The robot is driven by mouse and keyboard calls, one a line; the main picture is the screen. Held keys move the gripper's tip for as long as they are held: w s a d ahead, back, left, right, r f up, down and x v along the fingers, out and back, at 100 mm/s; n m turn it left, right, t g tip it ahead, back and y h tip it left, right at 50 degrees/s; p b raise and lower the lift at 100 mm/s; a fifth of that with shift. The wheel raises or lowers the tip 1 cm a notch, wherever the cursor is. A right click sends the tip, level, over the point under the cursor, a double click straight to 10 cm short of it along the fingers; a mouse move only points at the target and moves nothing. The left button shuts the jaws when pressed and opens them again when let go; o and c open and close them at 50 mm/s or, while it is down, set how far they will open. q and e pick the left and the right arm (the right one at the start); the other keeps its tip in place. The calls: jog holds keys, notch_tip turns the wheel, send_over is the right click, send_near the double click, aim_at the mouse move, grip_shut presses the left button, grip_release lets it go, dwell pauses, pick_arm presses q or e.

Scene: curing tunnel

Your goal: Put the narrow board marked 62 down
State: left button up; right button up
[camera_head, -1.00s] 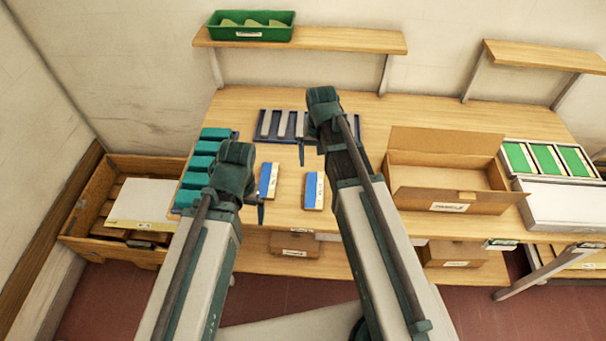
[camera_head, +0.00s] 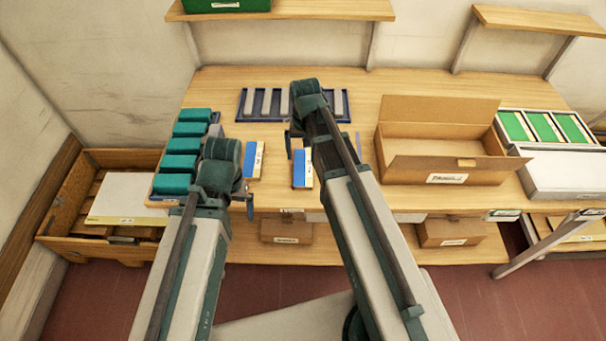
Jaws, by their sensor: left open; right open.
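Two narrow blue-and-white pieces lie apart on the wooden bench, a left one (camera_head: 254,160) and a right one (camera_head: 303,169). Any number on them is too small to read, so I cannot tell which is the board marked 62. My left gripper (camera_head: 222,198) is open, just left of and nearer than the left piece. My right gripper (camera_head: 323,146) is open above the bench by the right piece, and its arm hides part of what lies beneath. I see no board held in either gripper.
A blue rack (camera_head: 240,107) with upright grey strips stands behind. Teal blocks (camera_head: 181,162) line the bench's left end. An open cardboard box (camera_head: 447,165) stands right, beside green panels (camera_head: 543,127). A wooden crate (camera_head: 60,205) is at far left.

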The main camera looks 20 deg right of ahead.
aim_at(303, 167)
jog(key=f+b, duration=0.5)
jog(key=shift+a+f, duration=0.2)
jog(key=shift+a, duration=0.05)
jog(key=shift+r, duration=0.1)
jog(key=shift+c, duration=0.3)
jog(key=c, duration=1.3)
jog(key=shift+o, duration=0.2)
jog(key=shift+r, duration=0.15)
